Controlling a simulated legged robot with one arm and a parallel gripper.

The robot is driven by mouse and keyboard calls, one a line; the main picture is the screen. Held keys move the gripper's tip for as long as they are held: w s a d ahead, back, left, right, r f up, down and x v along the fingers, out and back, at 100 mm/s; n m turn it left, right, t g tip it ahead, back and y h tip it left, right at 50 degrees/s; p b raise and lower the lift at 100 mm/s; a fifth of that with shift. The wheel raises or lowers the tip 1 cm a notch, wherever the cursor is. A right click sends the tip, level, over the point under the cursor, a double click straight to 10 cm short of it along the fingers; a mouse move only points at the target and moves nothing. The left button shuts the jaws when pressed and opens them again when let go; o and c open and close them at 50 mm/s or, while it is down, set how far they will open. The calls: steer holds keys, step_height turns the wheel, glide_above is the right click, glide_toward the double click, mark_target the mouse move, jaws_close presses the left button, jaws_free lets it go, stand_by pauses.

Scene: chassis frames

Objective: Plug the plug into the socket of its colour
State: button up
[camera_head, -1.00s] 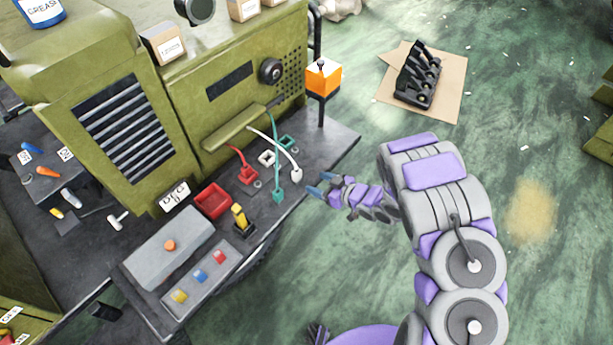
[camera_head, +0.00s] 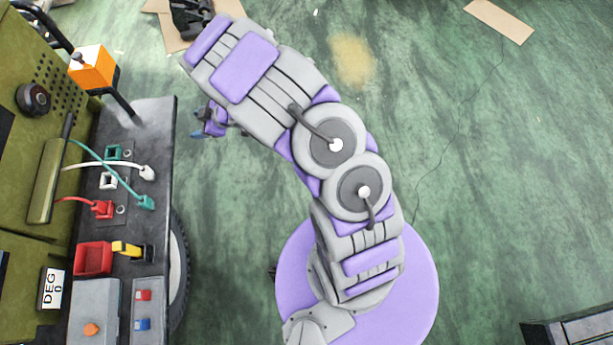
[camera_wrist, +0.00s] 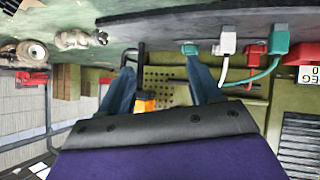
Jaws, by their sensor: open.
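My gripper (camera_head: 203,128) is open beyond the bench's right edge, partly hidden by my arm. Its two blue fingers show spread and empty in the wrist view (camera_wrist: 160,78). On the bench, a white plug (camera_head: 147,172) and a teal plug (camera_head: 146,202) lie near the edge on their cables. A red plug (camera_head: 102,209) lies further in and appears to be at a red socket, though I cannot tell if it is seated. A teal socket (camera_head: 113,153) and a white socket (camera_head: 108,181) look empty. The wrist view shows the white plug (camera_wrist: 228,42) and teal plug (camera_wrist: 279,42) beside the right finger.
The dark bench (camera_head: 152,125) stands against a green cabinet (camera_head: 30,150). An orange box (camera_head: 93,68) on a post stands at its far corner. Open green floor lies to the right.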

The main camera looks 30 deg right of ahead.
steer(key=d+r+m+t+h, duration=0.1)
steer(key=d+r+m+h, duration=0.1)
steer(key=d+r+h, duration=0.35)
steer(key=d+r+m+h, duration=0.2)
steer(key=d+r, duration=0.4)
steer(key=d, duration=0.4)
steer(key=s+d+r+m+g+h, duration=0.2)
steer(key=s+d+r+m+h, duration=0.2)
steer(key=s+d+r, duration=0.25)
steer(key=s+a+r+m+g+y, duration=0.1)
steer(key=s+a+r+g, duration=0.1)
steer(key=s, duration=1)
steer(key=s+a+r+m+g+y, duration=0.1)
steer(key=s+a+r+g, duration=0.1)
steer(key=s, duration=1)
steer(key=s+a+r+m+g+y, duration=0.1)
steer(key=s+a+r+m+g, duration=0.1)
steer(key=s, duration=1)
steer(key=shift+a+r+g+y, duration=0.35)
steer(key=shift+a+r+g, duration=0.2)
steer(key=shift+a+g, duration=0.6)
